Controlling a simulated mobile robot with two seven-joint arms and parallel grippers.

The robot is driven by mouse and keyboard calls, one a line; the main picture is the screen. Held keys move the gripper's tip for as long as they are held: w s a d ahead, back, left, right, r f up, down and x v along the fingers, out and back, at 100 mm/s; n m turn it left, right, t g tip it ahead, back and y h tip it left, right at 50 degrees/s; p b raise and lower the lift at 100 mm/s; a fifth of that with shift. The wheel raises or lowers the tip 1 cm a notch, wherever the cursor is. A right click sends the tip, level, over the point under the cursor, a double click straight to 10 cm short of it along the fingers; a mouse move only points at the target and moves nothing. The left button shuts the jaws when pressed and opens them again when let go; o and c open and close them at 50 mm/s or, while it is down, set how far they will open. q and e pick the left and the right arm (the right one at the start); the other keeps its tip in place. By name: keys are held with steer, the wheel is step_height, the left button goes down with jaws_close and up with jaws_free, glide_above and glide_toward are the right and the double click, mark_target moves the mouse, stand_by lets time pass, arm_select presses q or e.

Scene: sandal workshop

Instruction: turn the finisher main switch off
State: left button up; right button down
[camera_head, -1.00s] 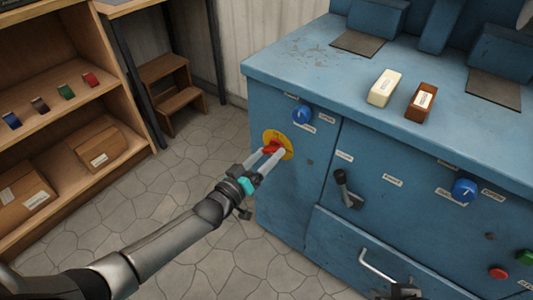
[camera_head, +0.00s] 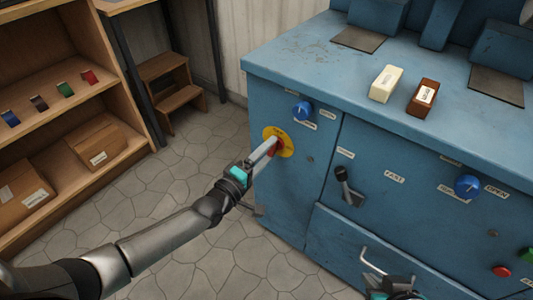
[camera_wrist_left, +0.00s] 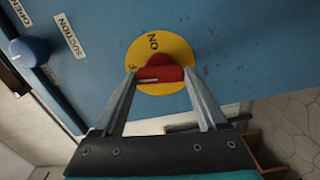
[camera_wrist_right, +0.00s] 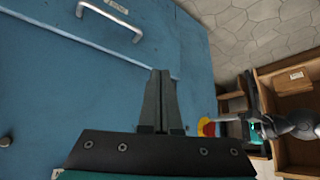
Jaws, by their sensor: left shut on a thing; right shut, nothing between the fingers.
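The main switch is a red knob (camera_head: 276,146) on a yellow disc (camera_head: 288,142) on the blue finisher's left front panel. In the left wrist view, the red knob (camera_wrist_left: 160,76) lies crosswise between my left fingertips. The disc reads "ON" above the knob; an "F" shows at its left, the rest hidden by a finger. A pale mark is on the knob's left half. My left gripper (camera_head: 270,150) is shut on the knob. My right gripper (camera_wrist_right: 159,100) is shut and empty, low before the finisher's drawer front.
Blue knobs (camera_head: 302,111) (camera_head: 467,186), a black lever (camera_head: 346,186) and a drawer handle (camera_head: 383,266) stick out of the finisher (camera_head: 300,190). Cream (camera_head: 386,83) and brown (camera_head: 423,97) blocks lie on top.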

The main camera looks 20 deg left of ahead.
arm_select(q)
steer(key=shift+f+n, duration=0.1)
steer(key=shift+n, duration=0.7)
arm_select(e)
steer(key=shift+w+a+t, duration=0.4)
steer(key=shift+a+t, duration=0.05)
steer(key=shift+t, duration=0.05)
arm_select(q)
steer(key=o, duration=1.3)
steer(key=shift+v, duration=0.8)
steer(key=p+v, duration=0.4)
steer(key=v, duration=0.9)
steer(key=shift+s+p, duration=0.3)
steer(key=shift+s, duration=0.05)
arm_select(e)
steer(key=s+d+f+g+h, duration=0.1)
steer(key=s+d+f+g, duration=0.2)
steer(key=f, duration=0.3)
steer(key=shift+s+d+g, duration=0.2)
steer(key=shift+s+g, duration=0.05)
steer(key=shift+g, duration=0.25)
